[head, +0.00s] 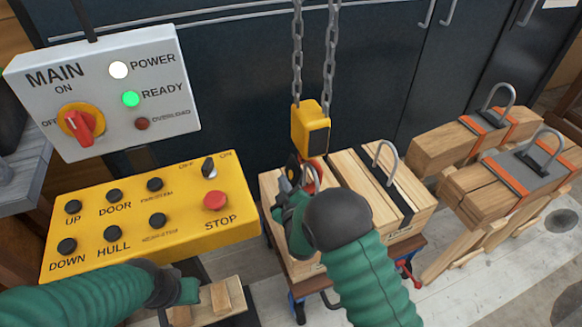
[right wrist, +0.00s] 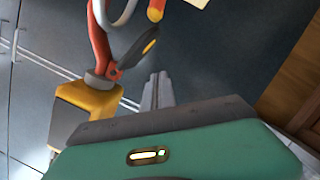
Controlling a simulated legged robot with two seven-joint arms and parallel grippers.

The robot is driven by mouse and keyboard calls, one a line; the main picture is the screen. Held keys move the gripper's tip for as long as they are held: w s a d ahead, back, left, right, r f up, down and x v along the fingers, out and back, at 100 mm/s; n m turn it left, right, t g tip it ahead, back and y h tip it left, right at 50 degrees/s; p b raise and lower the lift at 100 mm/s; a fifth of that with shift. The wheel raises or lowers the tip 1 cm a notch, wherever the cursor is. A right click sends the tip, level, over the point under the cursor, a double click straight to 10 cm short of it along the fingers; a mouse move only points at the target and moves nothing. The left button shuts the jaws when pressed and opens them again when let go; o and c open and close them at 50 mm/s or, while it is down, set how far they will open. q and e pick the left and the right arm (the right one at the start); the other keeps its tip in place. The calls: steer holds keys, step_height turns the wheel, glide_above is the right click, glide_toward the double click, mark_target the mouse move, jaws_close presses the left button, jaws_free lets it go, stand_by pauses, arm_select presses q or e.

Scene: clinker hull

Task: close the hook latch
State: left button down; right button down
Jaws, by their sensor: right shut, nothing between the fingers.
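A red hook (head: 313,178) hangs under the yellow hoist block (head: 312,130); in the right wrist view, the hook (right wrist: 99,50) and block (right wrist: 85,112) are at left. The dark latch (right wrist: 137,52) with a yellow mark pivots on the hook. Its free end appears apart from the hook's orange tip (right wrist: 157,10). A pale metal loop (right wrist: 124,10) passes near the hook. My right gripper (right wrist: 158,82) is shut and empty, close beside the latch with a small apparent gap. My left gripper (head: 190,291) is low at left; its fingers are unclear.
A wooden crate (head: 405,190) with a metal loop sits on a cart behind my right arm. Strapped timber (head: 470,145) stands at right. A yellow button panel (head: 130,215) and a grey MAIN box (head: 165,60) are at left. Chains (head: 331,50) rise from the block.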

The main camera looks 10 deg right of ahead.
steer(key=f+n+b, duration=0.1)
steer(key=d+f+n+b, duration=0.2)
steer(key=f, duration=0.1)
steer(key=shift+w+d+t+h, duration=0.1)
steer(key=shift+w+t+h, duration=0.2)
steer(key=shift+t+h, duration=0.1)
steer(key=shift+f, duration=0.1)
steer(key=shift+d, duration=0.15)
stand_by(0.4)
